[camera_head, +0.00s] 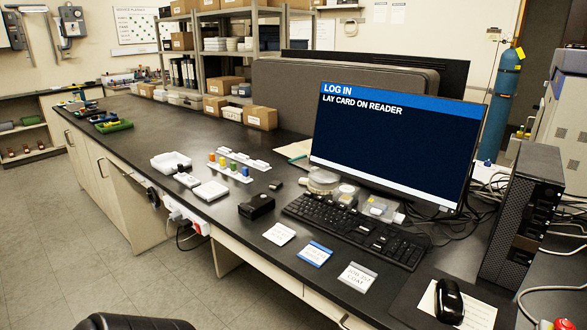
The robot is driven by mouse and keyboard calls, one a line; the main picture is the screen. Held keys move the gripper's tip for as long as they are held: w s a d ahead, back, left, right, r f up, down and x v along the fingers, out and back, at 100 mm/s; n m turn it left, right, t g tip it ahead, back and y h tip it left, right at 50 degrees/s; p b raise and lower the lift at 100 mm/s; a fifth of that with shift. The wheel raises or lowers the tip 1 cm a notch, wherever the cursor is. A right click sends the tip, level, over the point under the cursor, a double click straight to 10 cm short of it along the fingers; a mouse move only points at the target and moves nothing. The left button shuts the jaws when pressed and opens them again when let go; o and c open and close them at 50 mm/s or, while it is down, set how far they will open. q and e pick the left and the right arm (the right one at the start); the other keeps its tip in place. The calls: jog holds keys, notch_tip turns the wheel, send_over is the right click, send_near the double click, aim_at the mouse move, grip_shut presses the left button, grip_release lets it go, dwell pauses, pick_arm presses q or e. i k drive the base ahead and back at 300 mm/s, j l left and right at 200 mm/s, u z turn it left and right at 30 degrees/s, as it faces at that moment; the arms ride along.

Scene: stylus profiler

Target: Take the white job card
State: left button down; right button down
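Three flat cards or plates lie in a row along the front edge of the dark bench, before the keyboard. The nearest is a white card (357,277) with a grey band and print that seems to read "JOB" and "COAT". The middle one is a white card with a blue band (316,253). The farthest is a plain whitish square (279,234); its print is too small to read. The monitor (385,140) shows "LOG IN" and "LAY CARD ON READER". I cannot tell which thing is the reader. Neither of my grippers is in view.
The keyboard (356,234) lies behind the cards. A mouse (448,301) sits on a paper and dark mat at right, beside a black computer tower (522,215). A small black box (257,206) and white trays (171,162) stand to the left.

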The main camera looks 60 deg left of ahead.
aim_at(280, 235)
jog(key=u, duration=1.9)
jog(key=i+j+z, duration=0.1)
jog(key=z, duration=0.25)
jog(key=j+z, duration=0.5)
jog(key=z, duration=0.15)
jog(key=j+z, duration=0.35)
jog(key=j, duration=0.6)
jog(key=k+j+z, duration=0.1)
jog(key=j, duration=0.85)
